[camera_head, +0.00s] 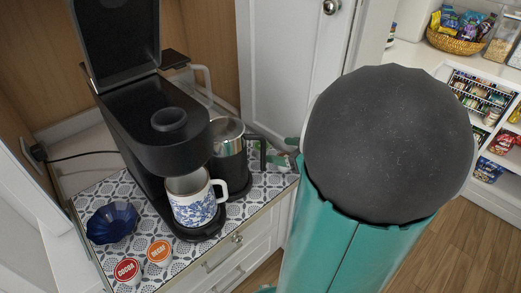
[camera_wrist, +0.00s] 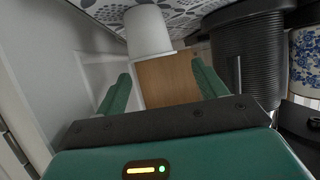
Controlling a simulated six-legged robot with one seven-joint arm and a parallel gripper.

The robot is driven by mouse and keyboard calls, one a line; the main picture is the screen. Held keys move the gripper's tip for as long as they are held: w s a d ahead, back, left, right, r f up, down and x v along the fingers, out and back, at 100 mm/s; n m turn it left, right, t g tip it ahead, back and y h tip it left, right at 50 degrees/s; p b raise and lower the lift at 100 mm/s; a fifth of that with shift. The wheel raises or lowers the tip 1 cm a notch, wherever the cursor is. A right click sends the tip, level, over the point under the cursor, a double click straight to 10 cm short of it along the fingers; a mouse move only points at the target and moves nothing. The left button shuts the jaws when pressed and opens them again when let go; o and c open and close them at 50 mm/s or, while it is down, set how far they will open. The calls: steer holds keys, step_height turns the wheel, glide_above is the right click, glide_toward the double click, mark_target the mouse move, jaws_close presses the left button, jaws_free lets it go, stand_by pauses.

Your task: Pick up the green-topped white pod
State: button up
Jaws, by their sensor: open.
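In the wrist view a plain white, tapered cup shape (camera_wrist: 148,30), likely the pod, stands on the patterned counter top. Its top face is hidden, so I cannot confirm a green lid there. My gripper (camera_wrist: 160,72) is open and empty, with its two green fingers apart. The white shape lies beyond the fingertips, roughly in line with the gap and apart from them. In the head view my own arm hides most of the gripper, and no green-topped pod shows clearly.
A black coffee machine (camera_head: 154,128) holds a blue-patterned mug (camera_head: 194,208). A steel carafe (camera_head: 229,160) stands close to its right. A blue bowl (camera_head: 112,222), a red-topped pod (camera_head: 127,271) and an orange-topped pod (camera_head: 159,252) sit at the front left of the counter.

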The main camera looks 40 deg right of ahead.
steer(key=x, duration=0.6)
steer(key=shift+w, duration=0.4)
steer(key=shift+c, duration=0.4)
steer(key=c, duration=1)
